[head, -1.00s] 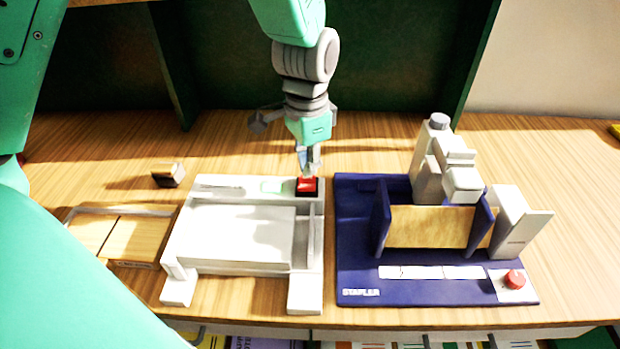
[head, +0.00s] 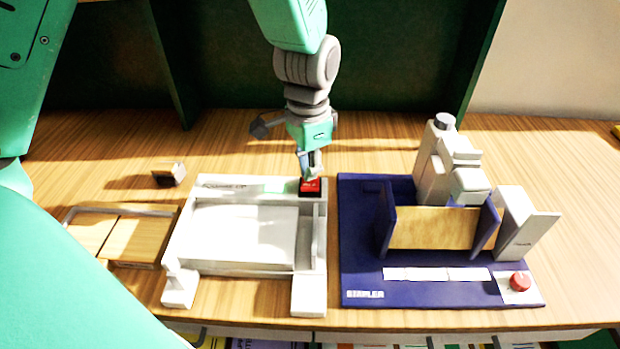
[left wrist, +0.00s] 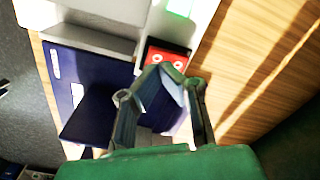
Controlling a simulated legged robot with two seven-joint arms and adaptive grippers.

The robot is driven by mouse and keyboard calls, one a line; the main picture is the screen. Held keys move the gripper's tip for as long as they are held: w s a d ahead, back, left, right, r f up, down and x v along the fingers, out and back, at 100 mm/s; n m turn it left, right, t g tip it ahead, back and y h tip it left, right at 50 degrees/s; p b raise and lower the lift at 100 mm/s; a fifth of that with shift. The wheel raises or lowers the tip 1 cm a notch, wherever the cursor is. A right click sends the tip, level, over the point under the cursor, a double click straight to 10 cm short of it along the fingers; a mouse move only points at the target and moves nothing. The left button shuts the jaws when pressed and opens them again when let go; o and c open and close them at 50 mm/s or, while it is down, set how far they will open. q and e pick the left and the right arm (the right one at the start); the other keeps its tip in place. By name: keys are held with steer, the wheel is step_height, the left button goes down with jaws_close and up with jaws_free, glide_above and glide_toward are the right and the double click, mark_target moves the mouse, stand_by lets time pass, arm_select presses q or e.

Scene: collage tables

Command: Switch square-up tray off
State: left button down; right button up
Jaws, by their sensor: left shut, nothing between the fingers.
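The square-up tray (head: 176,245) is a white, low-walled frame left of the middle of the table, with a flat white inner surface. A red rocker switch (head: 311,187) in a dark surround sits at its back right corner. It also shows in the left wrist view (left wrist: 168,57). My right gripper is out of view.
A dark blue stapler base (head: 360,240) stands close to the tray's right, with a red knob (head: 520,281) and tall grey parts. A small wooden-and-dark block (head: 168,174) and a wooden tray (head: 130,238) are at left. The table behind is mostly clear.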

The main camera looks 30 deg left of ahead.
mark_target(310, 184)
arm_select(q)
steer(key=shift+a+f, duration=0.1)
steer(key=shift+f, duration=0.05)
steer(key=shift+d+f, duration=0.2)
steer(key=shift+d, duration=0.4)
steer(key=shift+a+f+b, duration=0.35)
steer(key=shift+a+f, duration=0.15)
steer(key=shift+d+f, duration=0.2)
steer(key=shift+d, duration=0.15)
steer(key=shift+a+r+p, duration=0.2)
steer(key=shift+r+p, duration=0.75)
steer(key=shift+p, duration=0.05)
step_height(310, 184, up, 5)
steer(key=p, duration=0.5)
steer(key=shift+r, duration=0.1)
